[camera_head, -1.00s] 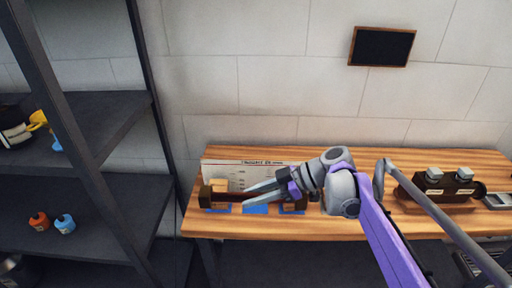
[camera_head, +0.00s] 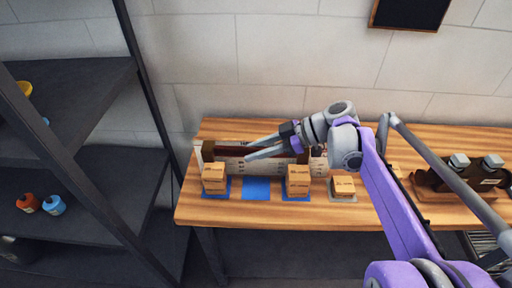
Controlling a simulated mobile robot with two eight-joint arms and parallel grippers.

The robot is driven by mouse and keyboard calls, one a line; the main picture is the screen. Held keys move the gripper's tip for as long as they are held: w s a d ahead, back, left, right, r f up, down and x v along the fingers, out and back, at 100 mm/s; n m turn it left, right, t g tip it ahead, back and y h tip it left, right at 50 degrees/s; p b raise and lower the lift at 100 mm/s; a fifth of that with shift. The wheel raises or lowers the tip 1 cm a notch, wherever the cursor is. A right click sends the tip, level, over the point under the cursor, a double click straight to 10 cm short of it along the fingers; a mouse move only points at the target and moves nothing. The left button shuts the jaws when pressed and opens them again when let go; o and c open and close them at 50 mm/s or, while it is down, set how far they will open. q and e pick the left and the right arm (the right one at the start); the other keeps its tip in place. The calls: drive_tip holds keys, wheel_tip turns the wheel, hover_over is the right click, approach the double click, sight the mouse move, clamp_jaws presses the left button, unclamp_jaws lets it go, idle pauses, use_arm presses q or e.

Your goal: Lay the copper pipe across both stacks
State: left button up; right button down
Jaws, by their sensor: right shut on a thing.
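Two stacks of tan blocks stand on blue squares on the wooden bench: the left stack (camera_head: 214,178) and the right stack (camera_head: 298,180). My right gripper (camera_head: 248,149) is shut on the copper pipe (camera_head: 224,153), a dark reddish-brown bar. The pipe runs roughly level, left to right, and shows above and behind the stacks in the picture. It looks apart from their tops, though its exact height is hard to tell. The gripper fingers hide part of it. My left gripper is not in view.
A bare blue square (camera_head: 256,188) lies between the stacks. A single block (camera_head: 343,188) sits on a grey pad to the right. A white chart (camera_head: 236,168) stands behind. Dark shelving (camera_head: 108,184) is at left; a dark brown fixture (camera_head: 462,178) stands at right.

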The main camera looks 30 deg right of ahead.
drive_tip(key=shift+f+b, duration=1.95)
drive_tip(key=shift+f, duration=0.95)
unclamp_jaws()
drive_tip(key=shift+w+r, duration=0.1)
drive_tip(key=shift+r, duration=0.15)
drive_tip(key=shift+r+p, duration=1.1)
drive_tip(key=shift+p, duration=0.1)
drive_tip(key=shift+r, duration=0.1)
